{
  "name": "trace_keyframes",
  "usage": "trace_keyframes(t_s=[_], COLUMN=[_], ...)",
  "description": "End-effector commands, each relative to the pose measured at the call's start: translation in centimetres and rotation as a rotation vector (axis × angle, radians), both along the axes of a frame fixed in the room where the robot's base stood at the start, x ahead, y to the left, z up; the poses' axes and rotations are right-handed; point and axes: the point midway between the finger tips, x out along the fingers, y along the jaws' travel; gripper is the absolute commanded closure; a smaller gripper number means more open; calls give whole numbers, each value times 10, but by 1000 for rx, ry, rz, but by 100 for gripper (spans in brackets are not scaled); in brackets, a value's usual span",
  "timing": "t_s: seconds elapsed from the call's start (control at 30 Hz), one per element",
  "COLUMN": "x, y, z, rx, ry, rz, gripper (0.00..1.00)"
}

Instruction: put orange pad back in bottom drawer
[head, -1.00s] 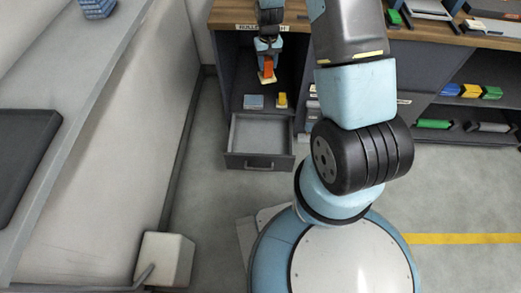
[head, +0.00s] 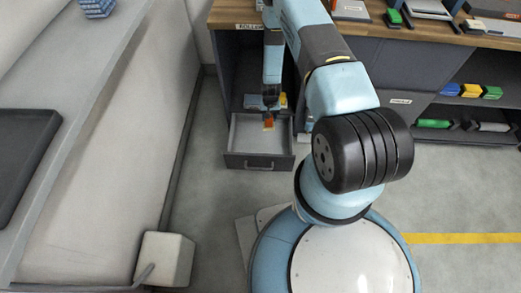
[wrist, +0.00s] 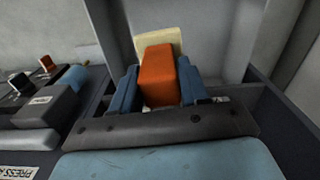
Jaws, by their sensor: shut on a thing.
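The orange pad (wrist: 158,75) is between the two blue fingers of my gripper (wrist: 165,92) in the wrist view, with a pale yellow part (wrist: 160,42) at its far end. In the head view the orange pad (head: 268,122) shows small below my gripper (head: 269,110), over the back part of the open bottom drawer (head: 260,142). The drawer is pulled out and its visible floor is bare. I cannot tell whether the pad touches the drawer floor.
The wooden worktop (head: 370,27) is above. A pale wall stands to the left, and the floor before the drawer is clear.

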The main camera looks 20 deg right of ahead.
Motion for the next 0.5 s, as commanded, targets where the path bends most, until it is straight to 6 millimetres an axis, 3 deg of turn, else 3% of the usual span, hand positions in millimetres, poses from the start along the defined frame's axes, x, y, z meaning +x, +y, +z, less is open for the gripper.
trace_keyframes(t_s=[0.03,0.2,0.33,0.5], x=[-9,-31,-43,-50], y=[-1,-2,-3,-4], z=[-20,-69,-93,-110], rx=[-1,-5,-9,-12], ry=[5,6,5,3], rz=[-13,-50,-71,-83], gripper=[80,80,80,80])
